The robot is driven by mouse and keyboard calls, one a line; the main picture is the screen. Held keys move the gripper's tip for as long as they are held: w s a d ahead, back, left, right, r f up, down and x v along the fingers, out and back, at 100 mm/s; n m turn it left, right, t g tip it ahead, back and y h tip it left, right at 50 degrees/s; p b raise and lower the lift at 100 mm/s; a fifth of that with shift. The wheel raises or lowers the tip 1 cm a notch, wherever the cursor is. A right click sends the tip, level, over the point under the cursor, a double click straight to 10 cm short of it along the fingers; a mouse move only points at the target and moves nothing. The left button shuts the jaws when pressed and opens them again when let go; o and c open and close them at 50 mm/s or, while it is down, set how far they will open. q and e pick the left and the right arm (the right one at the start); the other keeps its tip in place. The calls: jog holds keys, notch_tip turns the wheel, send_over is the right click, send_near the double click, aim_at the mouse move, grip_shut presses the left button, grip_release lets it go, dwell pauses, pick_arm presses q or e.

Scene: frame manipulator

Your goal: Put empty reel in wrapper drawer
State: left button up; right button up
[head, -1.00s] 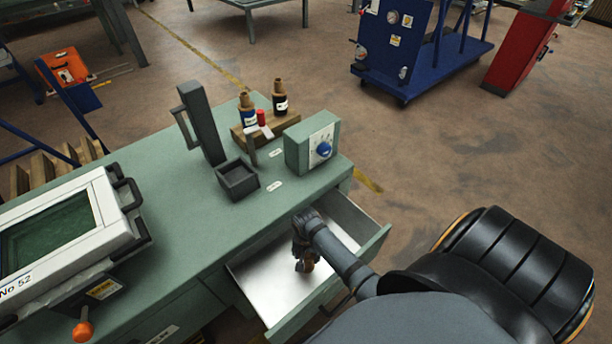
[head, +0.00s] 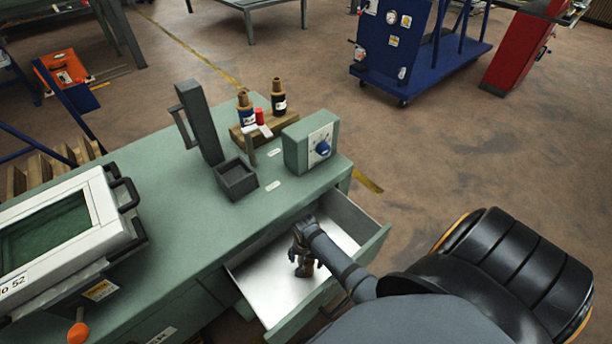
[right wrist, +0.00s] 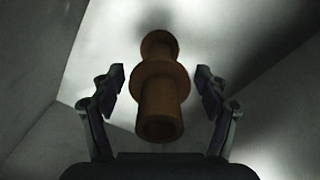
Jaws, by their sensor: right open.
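The empty reel (right wrist: 160,90) is a plain brown spool with a flange. It is inside the open drawer (head: 262,272), which has a pale metal floor and green front. In the right wrist view the reel lies between the two fingers of my right gripper (right wrist: 160,95), with a gap on each side. My right gripper is open and reaches down into the drawer; it also shows in the head view (head: 303,262). In the head view the gripper mostly hides the reel. My left gripper is not in view.

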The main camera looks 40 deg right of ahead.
jog(key=shift+r, duration=0.1)
notch_tip(320, 180, up, 12)
jog(key=p, duration=0.3)
jog(key=shift+r, duration=0.1)
dwell(0.4)
